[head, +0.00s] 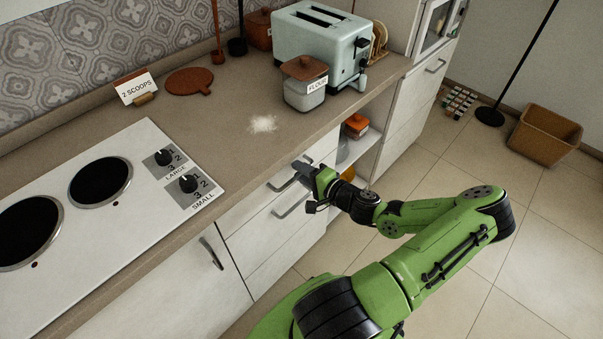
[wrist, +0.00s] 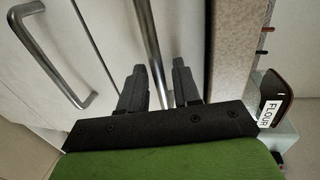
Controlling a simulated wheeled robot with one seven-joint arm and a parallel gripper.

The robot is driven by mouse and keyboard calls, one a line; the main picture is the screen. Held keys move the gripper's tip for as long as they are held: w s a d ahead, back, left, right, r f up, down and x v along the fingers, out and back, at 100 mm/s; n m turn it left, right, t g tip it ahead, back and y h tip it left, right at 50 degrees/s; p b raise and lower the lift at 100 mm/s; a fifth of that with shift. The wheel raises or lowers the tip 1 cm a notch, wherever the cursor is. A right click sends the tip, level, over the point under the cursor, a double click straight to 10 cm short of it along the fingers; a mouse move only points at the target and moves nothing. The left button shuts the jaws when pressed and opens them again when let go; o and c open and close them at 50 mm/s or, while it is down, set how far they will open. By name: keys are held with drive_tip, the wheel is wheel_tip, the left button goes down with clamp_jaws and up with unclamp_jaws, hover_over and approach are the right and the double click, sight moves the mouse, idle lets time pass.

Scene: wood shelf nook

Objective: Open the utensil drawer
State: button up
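The upper drawer (head: 240,214) under the counter looks closed; I see no label naming it as the utensil drawer. Its bar handle (head: 281,185) shows beside my gripper (head: 303,171), which is at the drawer front. In the wrist view, my gripper (wrist: 160,82) has its two dark fingers apart, with the upper drawer's bar handle (wrist: 149,45) running between them.
A lower drawer handle (head: 292,206) sits just below. A cabinet door handle (head: 211,254) is left of it. The counter edge runs close above my gripper. The counter holds a flour jar (head: 304,97) and toaster (head: 322,48). The tiled floor (head: 440,130) before the drawers is clear except for my arm.

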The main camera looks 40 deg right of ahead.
drive_tip(key=shift+w, duration=0.15)
clamp_jaws()
